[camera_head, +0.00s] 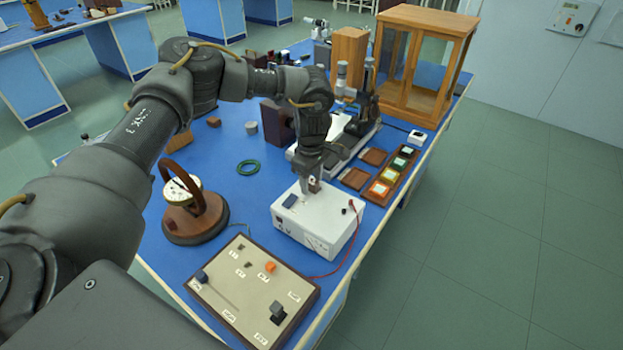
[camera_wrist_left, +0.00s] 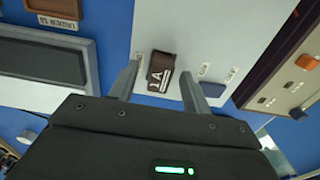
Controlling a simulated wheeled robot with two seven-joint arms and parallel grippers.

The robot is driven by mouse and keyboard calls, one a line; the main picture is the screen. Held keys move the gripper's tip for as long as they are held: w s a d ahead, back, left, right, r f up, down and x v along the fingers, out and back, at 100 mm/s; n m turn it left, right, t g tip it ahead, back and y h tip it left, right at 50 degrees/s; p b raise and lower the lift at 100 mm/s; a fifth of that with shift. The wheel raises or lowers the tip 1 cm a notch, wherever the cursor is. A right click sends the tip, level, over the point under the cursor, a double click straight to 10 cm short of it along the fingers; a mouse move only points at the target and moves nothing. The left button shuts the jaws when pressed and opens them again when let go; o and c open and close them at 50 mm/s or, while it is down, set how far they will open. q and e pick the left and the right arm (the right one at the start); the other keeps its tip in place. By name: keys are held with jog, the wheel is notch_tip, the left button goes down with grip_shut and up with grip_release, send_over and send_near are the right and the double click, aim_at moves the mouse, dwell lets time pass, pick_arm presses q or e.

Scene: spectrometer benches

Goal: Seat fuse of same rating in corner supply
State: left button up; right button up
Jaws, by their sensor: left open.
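The white supply box (camera_head: 305,232) stands near the front right of the blue bench, with a blue part and dark and red terminals on top. My left gripper (camera_head: 313,186) points down at its top. In the left wrist view the gripper (camera_wrist_left: 160,78) is open, with one finger on each side of a small brown fuse block (camera_wrist_left: 161,68). The block carries white stripes and a letter that looks like an A. It is over the supply's white top (camera_wrist_left: 200,40); whether it is seated there I cannot tell. A visible gap separates it from the right finger. My right gripper is out of view.
A beige control panel (camera_head: 228,297) lies in front of the supply, with a red lead nearby. A round wooden instrument (camera_head: 190,222) stands left. A brown tray of coloured squares (camera_head: 379,188) lies right, along the bench edge. A wooden glass case (camera_head: 427,15) stands behind.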

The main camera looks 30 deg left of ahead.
pick_arm(q)
notch_tip(320, 180, up, 11)
jog(key=b, duration=0.2)
dwell(0.3)
jog(key=shift+f, duration=0.1)
dwell(0.4)
